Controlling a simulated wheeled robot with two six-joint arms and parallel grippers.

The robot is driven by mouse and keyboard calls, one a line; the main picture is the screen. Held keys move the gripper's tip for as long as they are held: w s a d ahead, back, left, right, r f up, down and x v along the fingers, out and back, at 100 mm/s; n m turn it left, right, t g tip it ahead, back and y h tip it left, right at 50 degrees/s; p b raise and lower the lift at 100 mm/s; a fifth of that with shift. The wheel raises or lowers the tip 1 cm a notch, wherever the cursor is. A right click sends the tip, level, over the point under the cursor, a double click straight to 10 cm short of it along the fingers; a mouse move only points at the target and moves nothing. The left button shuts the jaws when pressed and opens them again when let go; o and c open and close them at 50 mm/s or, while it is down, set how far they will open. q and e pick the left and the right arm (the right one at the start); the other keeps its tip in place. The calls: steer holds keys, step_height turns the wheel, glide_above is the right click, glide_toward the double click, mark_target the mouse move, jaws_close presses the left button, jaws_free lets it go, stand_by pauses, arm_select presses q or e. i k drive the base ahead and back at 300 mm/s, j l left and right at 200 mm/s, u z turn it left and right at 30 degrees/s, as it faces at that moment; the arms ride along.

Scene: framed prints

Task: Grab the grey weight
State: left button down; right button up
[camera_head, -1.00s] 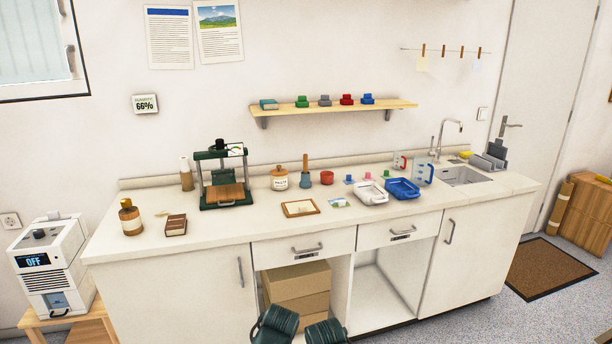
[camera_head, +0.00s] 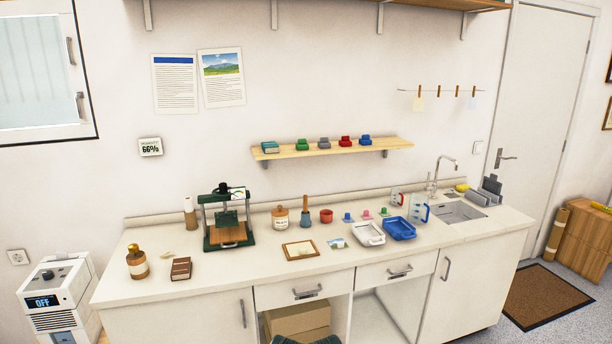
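The grey weight (camera_head: 324,143) appears to be the small grey stepped block on the wooden wall shelf (camera_head: 396,144). It stands between a green block (camera_head: 302,145) and a red block (camera_head: 346,141), with small gaps on both sides. Neither of my grippers is in view. Only a dark green part, likely of my own arms, shows at the bottom edge.
A blue block (camera_head: 365,140) and a teal book-like item (camera_head: 270,147) share the shelf. Below, the counter (camera_head: 200,285) holds a green press (camera_head: 225,218), a jar (camera_head: 280,217), a white tray (camera_head: 369,233) and a blue tray (camera_head: 399,229).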

mark_target(324, 143)
steer(key=i+l, duration=1.7)
steer(key=l, duration=0.15)
